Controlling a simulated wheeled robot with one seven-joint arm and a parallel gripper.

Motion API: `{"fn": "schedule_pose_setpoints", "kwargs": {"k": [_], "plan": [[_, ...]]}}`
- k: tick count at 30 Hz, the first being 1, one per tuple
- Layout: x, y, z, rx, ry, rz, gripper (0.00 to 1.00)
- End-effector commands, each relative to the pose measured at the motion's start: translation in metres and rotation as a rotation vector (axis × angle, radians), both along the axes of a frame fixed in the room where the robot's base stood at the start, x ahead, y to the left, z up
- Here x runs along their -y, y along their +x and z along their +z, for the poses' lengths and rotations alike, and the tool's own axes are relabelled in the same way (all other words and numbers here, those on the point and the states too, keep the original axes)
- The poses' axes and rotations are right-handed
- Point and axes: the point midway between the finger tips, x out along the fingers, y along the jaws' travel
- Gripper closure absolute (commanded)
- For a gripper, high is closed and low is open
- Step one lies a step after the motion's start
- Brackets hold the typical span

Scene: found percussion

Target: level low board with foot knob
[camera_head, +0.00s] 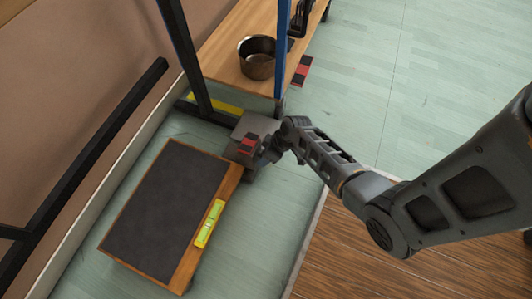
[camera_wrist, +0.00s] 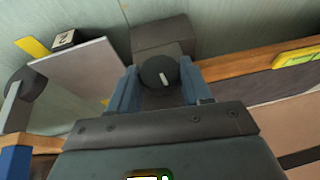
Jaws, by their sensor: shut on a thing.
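The low board (camera_head: 160,205) has a dark top and wooden edges and lies close above the floor by the wall. A yellow-green spirit level (camera_head: 208,223) lies along its right wooden edge; its bubble is too small to read. The level also shows in the wrist view (camera_wrist: 296,57). My gripper (camera_head: 262,150) is at the board's upper right corner. In the wrist view its two jaws (camera_wrist: 160,88) are shut on a round dark foot knob (camera_wrist: 158,71) with a pale mark. The knob's underside is hidden.
A grey block (camera_head: 252,126) stands beside the board's corner, close to my gripper. A blue post (camera_head: 283,50) and dark frame bars rise nearby. A wooden bench (camera_head: 225,55) holds a metal pot (camera_head: 257,58).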

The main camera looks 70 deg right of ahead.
Motion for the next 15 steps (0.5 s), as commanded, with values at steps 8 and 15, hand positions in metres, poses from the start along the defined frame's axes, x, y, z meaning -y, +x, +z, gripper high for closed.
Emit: {"fn": "schedule_pose_setpoints", "kwargs": {"k": [8,15], "plan": [[0.0061,0.0016,-0.0043,-0.007,0.265,-0.004,0.82],[0.0095,0.002,-0.0058,-0.013,0.494,-0.004,0.82]]}}
